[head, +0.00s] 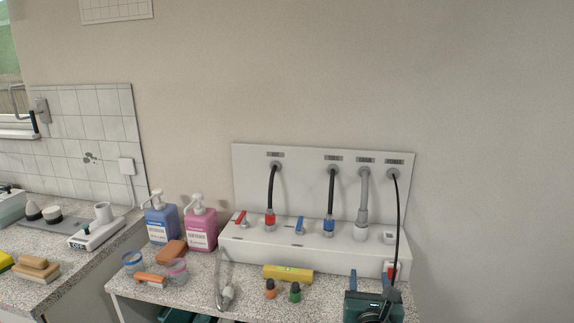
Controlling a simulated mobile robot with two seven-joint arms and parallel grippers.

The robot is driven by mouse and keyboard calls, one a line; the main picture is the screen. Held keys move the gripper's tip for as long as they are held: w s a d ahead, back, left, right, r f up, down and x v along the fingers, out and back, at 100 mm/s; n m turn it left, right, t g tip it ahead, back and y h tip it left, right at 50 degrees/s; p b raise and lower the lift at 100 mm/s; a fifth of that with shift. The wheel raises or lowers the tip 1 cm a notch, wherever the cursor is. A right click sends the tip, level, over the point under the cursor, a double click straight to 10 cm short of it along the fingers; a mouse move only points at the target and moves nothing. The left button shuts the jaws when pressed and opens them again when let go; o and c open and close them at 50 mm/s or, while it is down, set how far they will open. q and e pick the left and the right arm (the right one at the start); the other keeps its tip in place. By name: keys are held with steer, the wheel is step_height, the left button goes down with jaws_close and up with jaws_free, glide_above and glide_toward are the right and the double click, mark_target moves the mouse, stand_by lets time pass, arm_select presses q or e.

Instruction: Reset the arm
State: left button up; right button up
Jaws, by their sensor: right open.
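My right gripper (370,278) is at the bottom right, in front of the white hookup box. Its two blue fingers point up and stand apart, with no object visible between them. The dark teal body below is cut by the frame's lower edge. A black power cord (398,215) hangs from the wall panel and passes down close to the gripper's right side; I cannot tell whether they touch. My left gripper is not in view.
The white hookup box (300,253) has red and blue valves and hoses. On the speckled counter are a blue bottle (160,222), a pink bottle (200,226), a yellow block (288,273) and two small bottles. A white scale (95,233) stands left.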

steer(key=s+a+f+m+g+y, duration=0.25)
steer(key=s+f+m+g, duration=0.25)
steer(key=s+f+m, duration=0.9)
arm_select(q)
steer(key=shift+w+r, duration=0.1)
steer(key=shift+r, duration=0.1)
arm_select(e)
steer(key=s+f+m+g+y, duration=0.1)
steer(key=s+f+m+y, duration=0.1)
steer(key=s+m, duration=0.6)
steer(key=s+f+m+g+y, duration=0.1)
steer(key=s+f+m, duration=0.4)
steer(key=s+m, duration=0.3)
steer(key=shift+s+f+m+g+y, duration=0.15)
steer(key=shift+f+m+g+y, duration=0.15)
steer(key=shift+m, duration=0.3)
